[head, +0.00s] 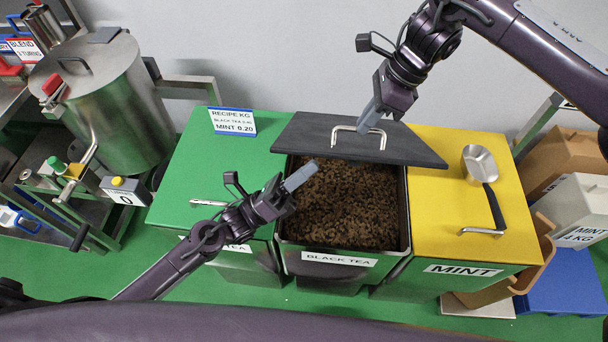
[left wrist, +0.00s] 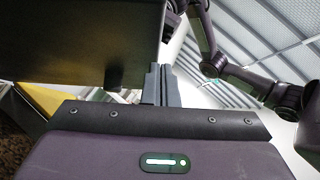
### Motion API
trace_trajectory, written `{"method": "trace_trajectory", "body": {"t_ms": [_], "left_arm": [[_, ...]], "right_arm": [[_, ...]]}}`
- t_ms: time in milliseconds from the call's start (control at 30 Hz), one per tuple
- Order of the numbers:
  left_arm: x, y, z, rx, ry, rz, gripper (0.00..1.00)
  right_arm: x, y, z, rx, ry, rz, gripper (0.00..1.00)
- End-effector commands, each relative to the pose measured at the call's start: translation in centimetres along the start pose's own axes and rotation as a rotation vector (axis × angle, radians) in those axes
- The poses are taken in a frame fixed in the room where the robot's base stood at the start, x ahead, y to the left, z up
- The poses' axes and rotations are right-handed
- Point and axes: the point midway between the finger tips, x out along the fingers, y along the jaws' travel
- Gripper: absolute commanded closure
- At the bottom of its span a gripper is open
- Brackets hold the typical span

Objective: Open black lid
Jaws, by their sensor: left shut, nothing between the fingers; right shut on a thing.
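My right gripper (head: 366,124) is shut on the lid's metal handle (head: 383,140). My left gripper (head: 308,172) is shut and empty above the tea's left side. In the left wrist view its shut fingers (left wrist: 161,84) stand before a large dark surface (left wrist: 70,45), apparently the lid's underside.
A green bin (head: 205,165) is on the left with a recipe card (head: 233,121). A yellow mint bin (head: 440,170) on the right carries a metal scoop (head: 482,165). A steel drum (head: 105,100) and a scale display (head: 125,192) stand further left. Boxes (head: 570,165) stand at the right.

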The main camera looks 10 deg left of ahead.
Motion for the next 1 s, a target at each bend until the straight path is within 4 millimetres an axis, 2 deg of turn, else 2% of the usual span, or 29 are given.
{"method": "trace_trajectory", "body": {"t_ms": [33, 267, 500, 533, 700, 1000], "left_arm": [[0.0, 0.1, 0.0, 0.001, 0.0, 0.0, 1.0], [1.8, -0.1, 1.8, 0.006, -0.001, -0.004, 1.0], [2.0, -0.1, 2.1, 0.009, -0.006, -0.004, 1.0], [2.0, -0.1, 2.2, 0.01, -0.006, -0.003, 1.0], [1.9, 0.0, 2.1, 0.009, -0.005, -0.002, 1.0], [1.9, 0.0, 2.1, 0.007, -0.004, -0.001, 1.0]], "right_arm": [[0.2, -0.6, -0.4, 0.007, 0.003, -0.018, 1.0], [0.3, -0.5, -0.4, 0.007, 0.005, -0.016, 1.0], [0.5, -0.3, -0.4, 0.006, 0.009, -0.009, 1.0], [0.5, -0.3, -0.4, 0.005, 0.009, -0.008, 0.88], [0.4, -0.2, -0.3, 0.003, 0.008, -0.007, 0.68], [0.3, -0.2, -0.2, 0.001, 0.006, -0.006, 0.68]]}}
